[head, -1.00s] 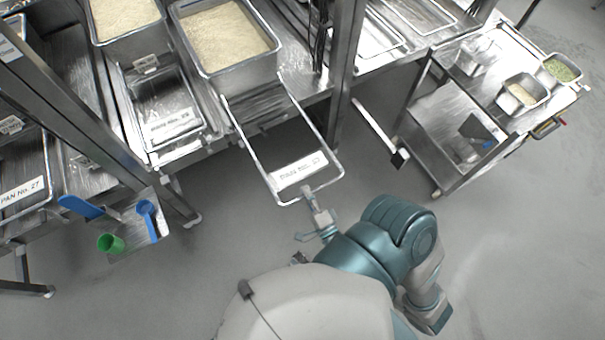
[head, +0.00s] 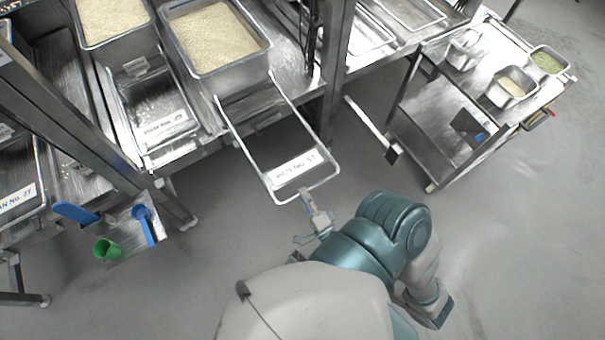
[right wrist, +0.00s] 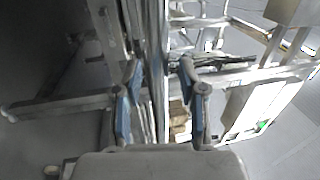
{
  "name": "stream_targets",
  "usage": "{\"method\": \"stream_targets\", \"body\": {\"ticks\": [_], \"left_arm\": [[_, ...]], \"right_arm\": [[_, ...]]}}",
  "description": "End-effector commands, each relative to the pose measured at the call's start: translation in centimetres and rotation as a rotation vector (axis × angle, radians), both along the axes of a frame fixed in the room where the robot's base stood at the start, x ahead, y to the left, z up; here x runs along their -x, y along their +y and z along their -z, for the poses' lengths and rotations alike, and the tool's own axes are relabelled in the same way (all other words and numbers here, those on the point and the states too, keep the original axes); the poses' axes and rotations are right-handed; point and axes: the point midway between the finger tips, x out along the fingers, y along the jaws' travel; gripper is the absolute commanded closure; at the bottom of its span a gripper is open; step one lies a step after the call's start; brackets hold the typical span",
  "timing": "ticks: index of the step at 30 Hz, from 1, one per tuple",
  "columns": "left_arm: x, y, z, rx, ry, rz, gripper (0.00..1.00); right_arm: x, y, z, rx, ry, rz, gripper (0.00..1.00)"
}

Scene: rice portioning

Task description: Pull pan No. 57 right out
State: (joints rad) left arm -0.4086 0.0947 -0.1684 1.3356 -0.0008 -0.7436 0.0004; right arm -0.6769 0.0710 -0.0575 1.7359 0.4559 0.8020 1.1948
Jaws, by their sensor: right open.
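The label reading Pan No. 57 (head: 297,168) sits on the front end of a metal frame (head: 232,131) that juts out from the rack over the floor. A deep metal pan of rice (head: 236,77) stands at the rack end of this frame. My right gripper (head: 314,208) is open at the frame's front bar, close to the label. In the right wrist view its two blue-padded fingers (right wrist: 158,100) stand apart on either side of a narrow metal part. Contact cannot be told. My left gripper is not in view.
A second rice pan (head: 113,20) and a labelled tray (head: 160,118) are to the left. A rack post (head: 334,75) stands right of the frame. A steel cart (head: 440,125) with small pans is at the right. A blue scoop (head: 143,226) and green cup (head: 107,249) are lower left. Open floor surrounds my arm.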

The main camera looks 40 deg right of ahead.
Motion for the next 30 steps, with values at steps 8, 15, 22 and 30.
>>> {"method": "stream_targets", "body": {"ticks": [8, 15, 22, 30], "left_arm": [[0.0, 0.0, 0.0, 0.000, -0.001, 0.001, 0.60], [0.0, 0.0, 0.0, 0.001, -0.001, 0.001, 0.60], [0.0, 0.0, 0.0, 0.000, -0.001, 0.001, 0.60], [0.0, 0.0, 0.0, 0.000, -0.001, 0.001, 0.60]], "right_arm": [[5.5, 1.5, 1.2, 0.002, 0.008, -0.002, 0.59], [9.7, 2.8, 2.0, 0.002, 0.007, -0.002, 0.59], [11.0, 3.1, 2.3, 0.002, 0.005, -0.002, 0.59], [11.0, 3.1, 2.3, 0.002, 0.005, -0.002, 0.59]]}}
